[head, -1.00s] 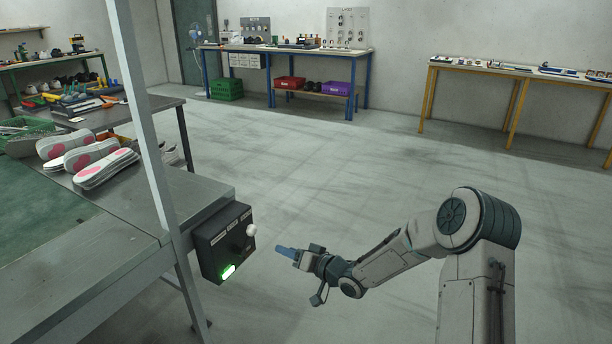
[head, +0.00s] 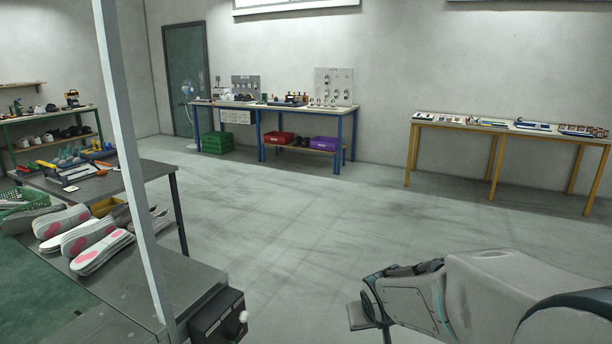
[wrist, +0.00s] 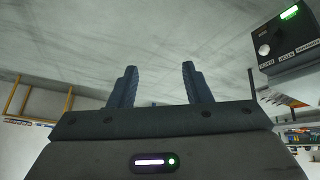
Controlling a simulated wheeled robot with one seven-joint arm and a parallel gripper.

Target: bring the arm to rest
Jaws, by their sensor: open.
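My gripper (wrist: 157,88) shows in the wrist view with its two dark fingers apart and nothing between them. Beyond the fingers is only bare grey floor. In the head view my arm is folded large at the lower right, and the gripper's fingertips are not visible there. The black control box (head: 218,318) is at the lower left of the arm in the head view, apart from it. It also shows at the upper right of the wrist view (wrist: 287,42), with a white knob and a lit green light.
A metal bench (head: 135,289) with pale shoe soles (head: 98,250) and a grey upright post (head: 134,170) stand at left. A blue-legged table (head: 300,107) and a yellow-legged table (head: 470,122) are along the far wall. The floor (head: 300,220) between is clear.

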